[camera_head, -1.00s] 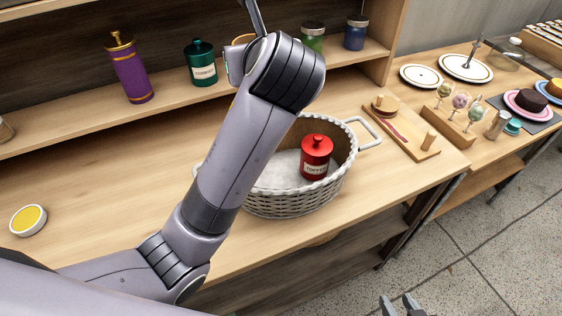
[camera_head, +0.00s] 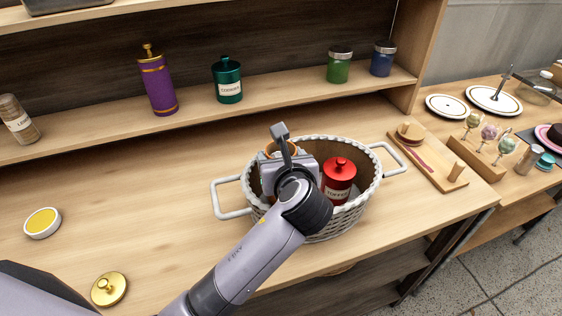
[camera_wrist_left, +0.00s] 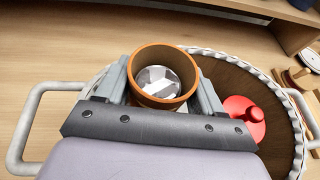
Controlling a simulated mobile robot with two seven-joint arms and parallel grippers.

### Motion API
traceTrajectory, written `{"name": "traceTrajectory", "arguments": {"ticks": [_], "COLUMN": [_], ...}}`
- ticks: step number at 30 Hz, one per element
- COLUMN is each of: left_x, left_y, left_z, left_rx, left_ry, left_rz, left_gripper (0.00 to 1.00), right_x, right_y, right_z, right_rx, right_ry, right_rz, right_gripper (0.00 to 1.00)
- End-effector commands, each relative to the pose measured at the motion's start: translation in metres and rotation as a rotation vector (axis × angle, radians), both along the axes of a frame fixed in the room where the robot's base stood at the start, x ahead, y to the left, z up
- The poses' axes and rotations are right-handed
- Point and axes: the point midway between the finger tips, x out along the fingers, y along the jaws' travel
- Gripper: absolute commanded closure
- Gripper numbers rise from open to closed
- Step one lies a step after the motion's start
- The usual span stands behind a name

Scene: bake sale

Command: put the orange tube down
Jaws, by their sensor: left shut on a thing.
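My left gripper (camera_wrist_left: 163,92) is shut on the orange tube (camera_wrist_left: 148,55), an open-topped orange cylinder with a pale shiny inside. In the head view the orange tube (camera_head: 280,148) shows only as a rim behind my left gripper (camera_head: 284,165). The tube is over or inside the left part of the white wicker basket (camera_head: 358,199); I cannot tell whether it touches the basket's bottom. A red lidded canister (camera_head: 339,180) stands in the basket's right part, to the right of the tube. My right gripper is not in view.
The basket has handles on both sides. A shelf behind holds a purple bottle (camera_head: 158,84), a teal canister (camera_head: 228,80) and green and blue jars. A yellow-filled bowl (camera_head: 42,222) and a gold lid (camera_head: 109,288) lie on the counter.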

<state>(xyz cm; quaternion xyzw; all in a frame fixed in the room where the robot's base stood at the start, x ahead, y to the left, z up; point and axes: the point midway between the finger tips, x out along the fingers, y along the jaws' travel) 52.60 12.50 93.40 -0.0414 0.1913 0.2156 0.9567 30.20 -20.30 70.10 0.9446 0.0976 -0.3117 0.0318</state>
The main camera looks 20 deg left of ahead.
Motion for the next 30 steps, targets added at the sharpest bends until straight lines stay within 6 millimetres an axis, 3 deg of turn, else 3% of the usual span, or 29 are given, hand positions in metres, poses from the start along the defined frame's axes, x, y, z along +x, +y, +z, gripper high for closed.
{"name": "traceTrajectory", "arguments": {"ticks": [12, 13, 15, 26, 30], "left_x": [0.0001, 0.0000, 0.0000, 0.0002, 0.0014], "left_y": [0.0001, -0.0001, -0.0001, -0.0001, 0.0013], "left_z": [-0.0082, -0.0090, -0.0090, -0.0061, -0.0021], "left_rx": [0.002, 0.000, 0.000, -0.002, 0.000], "left_ry": [-0.001, -0.001, -0.001, -0.002, -0.001], "left_rz": [0.000, -0.001, -0.001, 0.000, 0.000], "left_gripper": [0.77, 0.23, 0.07, 0.07, 0.07], "right_x": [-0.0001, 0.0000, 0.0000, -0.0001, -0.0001], "right_y": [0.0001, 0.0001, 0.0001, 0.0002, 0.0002], "right_z": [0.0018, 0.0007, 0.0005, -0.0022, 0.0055], "right_rx": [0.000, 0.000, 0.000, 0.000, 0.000], "right_ry": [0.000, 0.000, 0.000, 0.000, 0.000], "right_rz": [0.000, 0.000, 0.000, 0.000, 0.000], "right_gripper": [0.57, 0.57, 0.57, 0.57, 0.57]}}
